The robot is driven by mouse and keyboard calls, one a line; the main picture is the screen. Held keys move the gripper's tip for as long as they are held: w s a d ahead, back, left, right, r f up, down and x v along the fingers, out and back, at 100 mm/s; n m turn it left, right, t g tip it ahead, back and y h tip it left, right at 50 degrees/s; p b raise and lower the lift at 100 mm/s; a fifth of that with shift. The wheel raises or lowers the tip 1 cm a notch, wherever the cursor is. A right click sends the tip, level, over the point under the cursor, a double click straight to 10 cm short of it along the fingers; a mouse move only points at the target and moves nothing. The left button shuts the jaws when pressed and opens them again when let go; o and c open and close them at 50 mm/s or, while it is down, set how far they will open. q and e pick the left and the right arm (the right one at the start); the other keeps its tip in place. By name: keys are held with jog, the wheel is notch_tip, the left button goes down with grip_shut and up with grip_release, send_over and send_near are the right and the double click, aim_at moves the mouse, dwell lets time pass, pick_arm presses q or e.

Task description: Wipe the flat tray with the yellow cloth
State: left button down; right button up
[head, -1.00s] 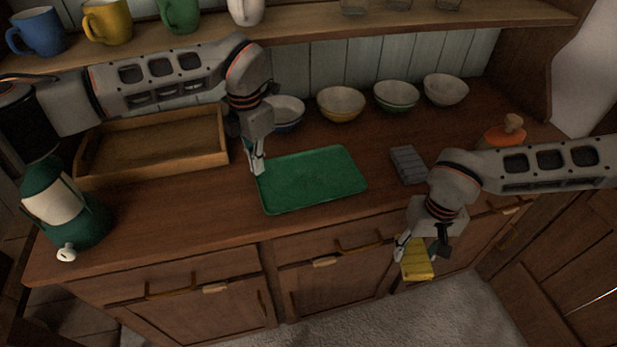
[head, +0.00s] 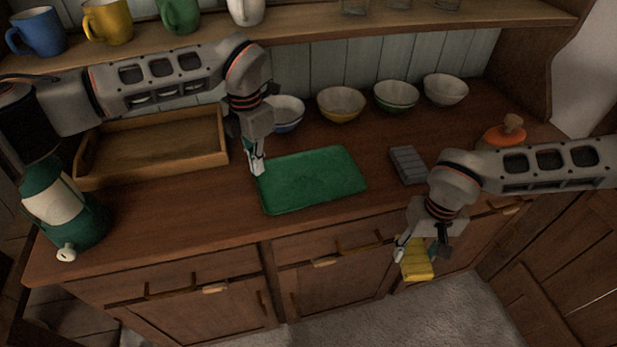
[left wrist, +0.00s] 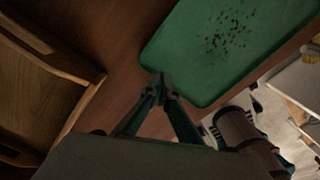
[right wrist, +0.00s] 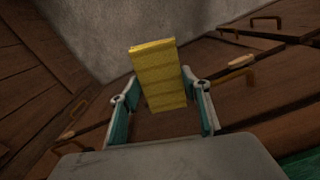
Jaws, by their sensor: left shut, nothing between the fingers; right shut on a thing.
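The flat green tray (head: 315,180) lies on the wooden counter; the left wrist view shows its green surface (left wrist: 190,50) with a patch of dark specks (left wrist: 228,32). My left gripper (head: 258,170) is shut and empty at the tray's left edge; its closed fingertips (left wrist: 158,80) show by the tray's corner. My right gripper (head: 408,254) is shut on the yellow cloth (head: 417,268), in front of the counter's front edge and right of the tray. In the right wrist view the cloth (right wrist: 158,75) is a folded block between the fingers.
A grey ribbed block (head: 408,165) lies right of the tray. Bowls (head: 341,103) stand behind it. A wooden box (head: 150,147) and a green-and-cream lantern-like object (head: 62,205) stand left. An orange lidded pot (head: 505,135) is at the right. Mugs stand on the shelf above.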

pick_arm(q)
jog(key=shift+f, duration=0.75)
pick_arm(e)
jog(key=shift+f, duration=0.3)
pick_arm(q)
jog(key=shift+r, duration=0.1)
